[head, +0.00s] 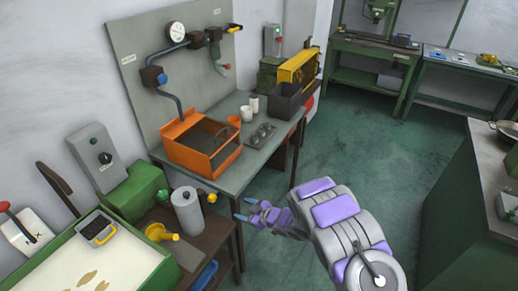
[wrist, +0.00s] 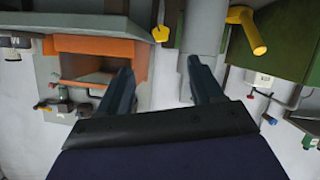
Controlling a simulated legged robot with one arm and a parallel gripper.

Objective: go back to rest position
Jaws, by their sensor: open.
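My gripper (head: 246,209) is in the middle of the head view, at the end of my grey and purple arm, which reaches in from the lower right. It hangs over the floor in front of the grey workbench (head: 237,176), near its front edge. In the wrist view my gripper (wrist: 160,75) shows two dark fingers spread apart with nothing held between them. An orange open-topped box (head: 180,152) sits on the bench to the left of the gripper; it also shows in the wrist view (wrist: 100,47).
A green-framed tray (head: 130,259) stands at the lower left. A green cabinet (head: 450,200) stands at right. The green floor (head: 358,135) between is clear.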

